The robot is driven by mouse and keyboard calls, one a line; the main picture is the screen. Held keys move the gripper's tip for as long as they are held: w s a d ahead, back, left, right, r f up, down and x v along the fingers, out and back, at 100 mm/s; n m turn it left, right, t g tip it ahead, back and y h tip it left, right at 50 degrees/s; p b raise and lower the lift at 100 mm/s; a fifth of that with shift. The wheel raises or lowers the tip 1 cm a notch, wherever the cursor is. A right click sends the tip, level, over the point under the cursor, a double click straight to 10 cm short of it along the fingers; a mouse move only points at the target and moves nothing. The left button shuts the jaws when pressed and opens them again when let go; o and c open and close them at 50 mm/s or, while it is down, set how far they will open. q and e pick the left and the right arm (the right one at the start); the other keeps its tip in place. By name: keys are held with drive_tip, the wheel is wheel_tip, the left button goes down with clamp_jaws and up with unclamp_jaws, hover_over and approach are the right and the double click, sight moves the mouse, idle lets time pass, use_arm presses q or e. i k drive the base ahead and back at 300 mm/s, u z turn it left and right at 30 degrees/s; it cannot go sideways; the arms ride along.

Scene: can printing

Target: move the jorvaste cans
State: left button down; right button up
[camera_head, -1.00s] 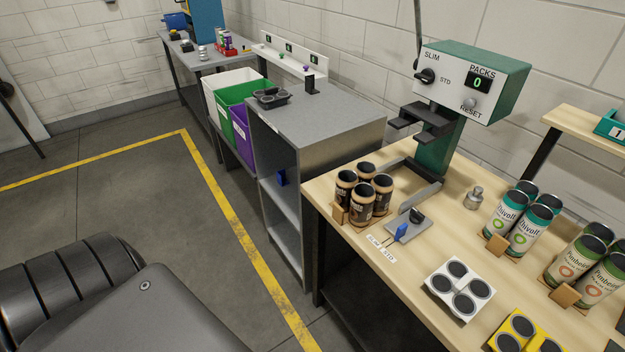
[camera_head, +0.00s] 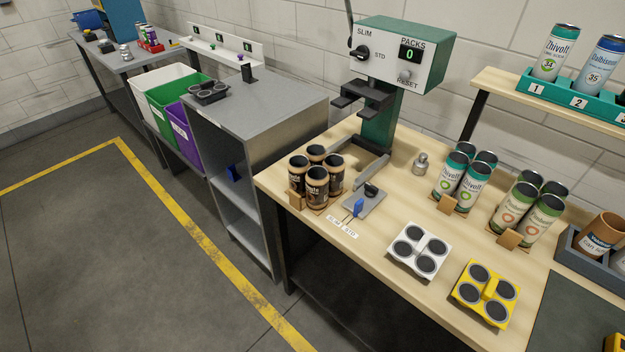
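Several dark brown cans with black tops (camera_head: 317,187) stand upright in a tight group at the left end of the wooden workbench (camera_head: 375,262). Their label is only partly legible, so I cannot confirm that it reads jorvaste. A small wooden block (camera_head: 297,200) sits at the front left of the group. Several teal-topped Zhivolt cans (camera_head: 474,187) and several green-topped cans with pale labels (camera_head: 541,217) stand upright in groups further right. Neither of my grippers is in view.
A green packing machine (camera_head: 380,118) reading 0 stands behind. White (camera_head: 419,250) and yellow (camera_head: 486,294) four-ring holders lie at the bench front. A grey cabinet (camera_head: 262,100) and purple bin (camera_head: 182,138) are left. A numbered teal rack (camera_head: 560,99) holds cans. Floor at left is clear.

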sight(316, 178)
drive_tip(key=u, duration=2)
drive_tip(key=i, duration=3.15)
drive_tip(key=z, duration=3.35)
